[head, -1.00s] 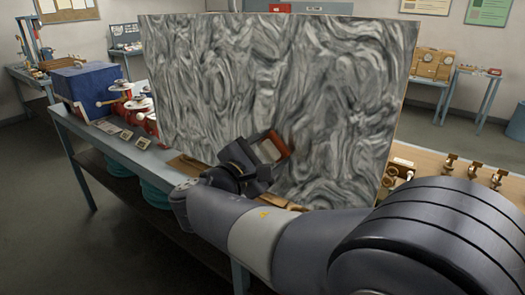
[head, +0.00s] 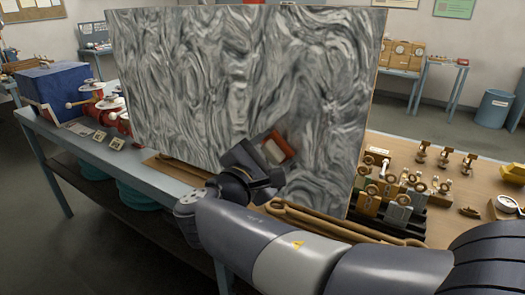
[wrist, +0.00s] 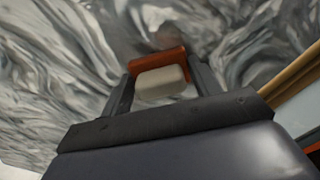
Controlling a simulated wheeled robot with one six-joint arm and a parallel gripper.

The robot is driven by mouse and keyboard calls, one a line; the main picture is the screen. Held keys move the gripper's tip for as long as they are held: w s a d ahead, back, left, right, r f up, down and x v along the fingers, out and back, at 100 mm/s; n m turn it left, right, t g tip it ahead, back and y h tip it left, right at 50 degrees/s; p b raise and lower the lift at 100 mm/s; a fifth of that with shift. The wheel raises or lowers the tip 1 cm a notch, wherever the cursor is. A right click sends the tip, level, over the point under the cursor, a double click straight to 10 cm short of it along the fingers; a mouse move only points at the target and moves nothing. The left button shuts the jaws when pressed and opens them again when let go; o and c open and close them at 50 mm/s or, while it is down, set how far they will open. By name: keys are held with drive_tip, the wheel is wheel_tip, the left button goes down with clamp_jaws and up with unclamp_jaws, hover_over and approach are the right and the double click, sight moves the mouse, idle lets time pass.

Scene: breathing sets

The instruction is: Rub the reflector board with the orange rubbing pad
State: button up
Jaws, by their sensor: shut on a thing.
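The reflector board (head: 215,75) stands upright on the bench, a large panel with a swirled grey and white face. It fills most of the wrist view (wrist: 60,85). My gripper (head: 268,160) is in front of the board's lower right part. It is shut on the orange rubbing pad (head: 280,143), which has an orange layer on the board side and a pale block between my fingers. The pad also shows in the wrist view (wrist: 158,62), with its orange side towards the board. It looks at or very close to the surface; I cannot tell if it touches.
Wooden rails (head: 345,228) run along the board's foot. Small brass and metal fittings (head: 400,195) stand on the bench to the right. A blue box (head: 55,90) and red devices (head: 108,108) are on the left.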

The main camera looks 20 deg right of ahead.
drive_tip(key=shift+s+d, duration=0.65)
drive_tip(key=shift+s, duration=0.25)
drive_tip(key=shift+s+d, duration=0.65)
drive_tip(key=shift+s, duration=0.25)
approach(299, 151)
drive_tip(key=shift+w+d, duration=0.15)
drive_tip(key=shift+d, duration=0.05)
drive_tip(key=shift+p+v, duration=0.35)
drive_tip(key=shift+v, duration=1.15)
